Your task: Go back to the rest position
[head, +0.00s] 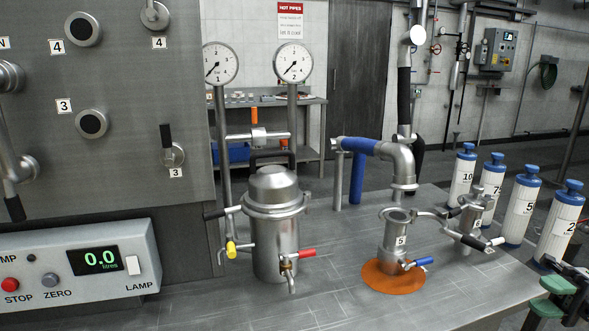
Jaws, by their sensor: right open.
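My right gripper (552,296) is at the bottom right corner of the head view, with green pads on dark fingers. It is open, with nothing seen between the pads. It is in front of the white bottle marked 2 (560,226) and right of the steel bench (430,292). Much of the right arm is cut off by the picture edge. My left gripper is not in view.
On the bench stand a lidded steel vessel (274,230) and a small vessel marked 5 (397,238) on an orange disc (392,277). Several blue-capped bottles stand along its right side. A control box (85,271) is at left. The bench front is clear.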

